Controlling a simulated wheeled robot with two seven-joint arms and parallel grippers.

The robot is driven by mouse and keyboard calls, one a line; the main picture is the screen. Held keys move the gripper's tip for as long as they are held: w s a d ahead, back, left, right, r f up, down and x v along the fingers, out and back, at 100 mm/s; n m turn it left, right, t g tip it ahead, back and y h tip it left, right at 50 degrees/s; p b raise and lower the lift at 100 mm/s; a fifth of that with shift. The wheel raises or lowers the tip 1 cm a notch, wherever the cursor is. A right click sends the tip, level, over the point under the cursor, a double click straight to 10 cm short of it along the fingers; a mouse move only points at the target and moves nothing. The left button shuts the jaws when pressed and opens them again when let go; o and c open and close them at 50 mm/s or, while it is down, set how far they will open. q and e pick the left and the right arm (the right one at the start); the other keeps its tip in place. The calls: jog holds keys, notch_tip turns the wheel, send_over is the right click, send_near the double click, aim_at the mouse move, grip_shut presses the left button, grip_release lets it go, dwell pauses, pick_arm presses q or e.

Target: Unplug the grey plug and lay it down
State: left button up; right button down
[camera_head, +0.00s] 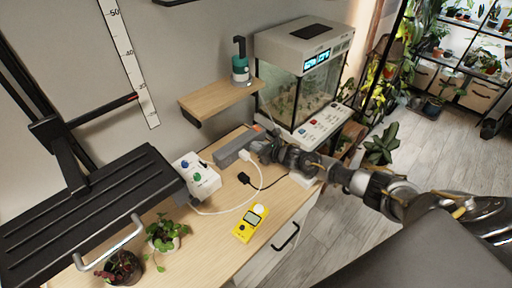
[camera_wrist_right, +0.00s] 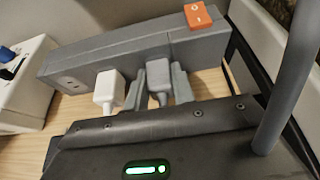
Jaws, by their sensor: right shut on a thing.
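A grey power strip (camera_head: 232,149) lies along the back of the wooden desk. It also shows in the right wrist view (camera_wrist_right: 120,57), with an orange switch (camera_wrist_right: 198,15) at its right end. The grey plug (camera_wrist_right: 159,78) stands at the strip's front face, just right of a white plug (camera_wrist_right: 108,88). My right gripper (camera_wrist_right: 159,82) is shut on the grey plug, one finger on each side. The plug seems seated in the strip; its contacts are hidden. In the head view my right gripper (camera_head: 264,147) reaches the strip's right part and hides the plug. My left gripper is not in view.
A black plug (camera_head: 243,178) lies on the desk with its cable. A yellow meter (camera_head: 250,223), a white control box (camera_head: 197,176) and potted plants (camera_head: 165,234) stand nearby. A glass tank (camera_head: 300,92) is behind my right arm. Bare desk (camera_head: 215,222) shows left of the meter.

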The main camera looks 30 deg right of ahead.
jog(key=shift+s, duration=0.1)
jog(key=shift+s+d+p, duration=0.1)
jog(key=shift+s+p, duration=0.2)
jog(key=shift+s+d+p, duration=0.3)
jog(key=shift+s+p, duration=0.1)
jog(key=shift+s, duration=0.4)
jog(key=shift+s+d+p, duration=0.25)
jog(key=shift+s+p, duration=0.1)
jog(key=shift+s, duration=0.45)
jog(key=shift+s+d+p, duration=0.3)
jog(key=shift+s+p, duration=0.1)
jog(key=shift+s, duration=0.4)
jog(key=shift+r, duration=0.1)
